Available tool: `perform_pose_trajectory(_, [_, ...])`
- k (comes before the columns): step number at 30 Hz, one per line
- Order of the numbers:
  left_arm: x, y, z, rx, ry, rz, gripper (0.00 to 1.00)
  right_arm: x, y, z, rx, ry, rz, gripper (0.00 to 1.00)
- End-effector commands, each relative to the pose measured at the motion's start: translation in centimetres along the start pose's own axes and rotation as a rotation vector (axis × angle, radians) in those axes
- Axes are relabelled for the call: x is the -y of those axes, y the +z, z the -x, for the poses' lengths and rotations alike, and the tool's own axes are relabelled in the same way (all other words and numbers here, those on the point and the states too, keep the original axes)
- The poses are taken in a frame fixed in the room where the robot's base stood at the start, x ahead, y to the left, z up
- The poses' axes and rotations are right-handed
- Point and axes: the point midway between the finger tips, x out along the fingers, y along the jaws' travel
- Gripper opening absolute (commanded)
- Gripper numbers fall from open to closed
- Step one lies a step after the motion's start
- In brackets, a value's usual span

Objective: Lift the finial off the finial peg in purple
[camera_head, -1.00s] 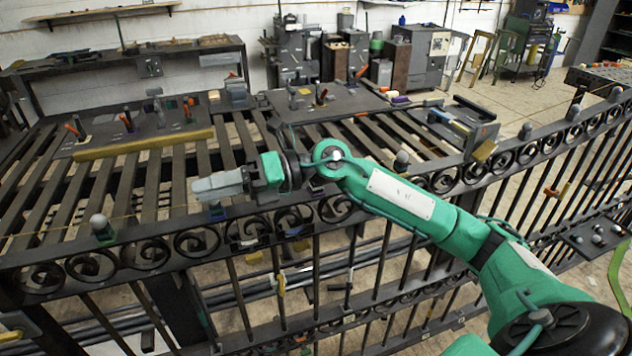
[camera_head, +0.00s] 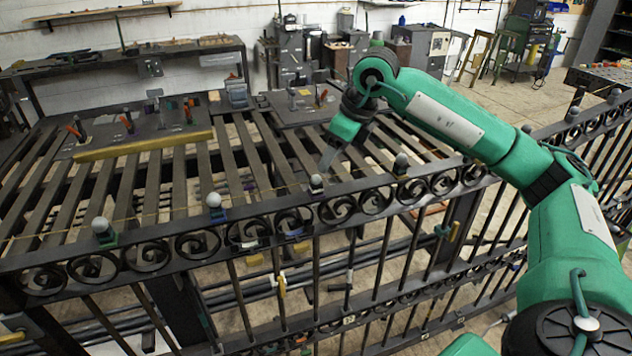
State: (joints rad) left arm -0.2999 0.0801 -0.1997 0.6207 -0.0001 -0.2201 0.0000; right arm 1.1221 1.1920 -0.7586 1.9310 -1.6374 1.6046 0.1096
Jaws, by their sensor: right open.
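Grey ball finials stand along the top rail of the black scroll gate (camera_head: 150,242). One finial (camera_head: 316,181) sits near the middle on a dark base that looks purplish, though its colour is hard to tell. Another finial (camera_head: 213,200) to its left has a blue base, and the leftmost finial (camera_head: 100,225) has a green base. My left gripper is not in view.
A further finial (camera_head: 401,160) stands on the rail right of the gripper, under my right arm. A slatted bench (camera_head: 205,180) behind the gate carries tools and a yellow bar (camera_head: 145,146). The air above the left rail is clear.

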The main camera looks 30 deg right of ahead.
Motion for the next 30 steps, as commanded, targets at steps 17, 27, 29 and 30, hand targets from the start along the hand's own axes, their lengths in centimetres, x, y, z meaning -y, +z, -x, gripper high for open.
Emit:
perform_pose_trajectory(17, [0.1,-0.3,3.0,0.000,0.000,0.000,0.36,-0.5,0.6,-6.5,-0.001,0.005,0.001,0.57])
perform_pose_trajectory(27, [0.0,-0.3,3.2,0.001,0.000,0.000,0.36,-0.4,0.5,-8.7,0.002,0.002,0.001,0.57])
perform_pose_trajectory(29, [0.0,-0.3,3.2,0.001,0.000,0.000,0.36,-0.4,0.5,-8.7,0.002,0.003,0.001,0.57])
perform_pose_trajectory(30, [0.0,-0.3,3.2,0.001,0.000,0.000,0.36,-0.4,0.5,-8.7,0.002,0.003,0.001,0.51])
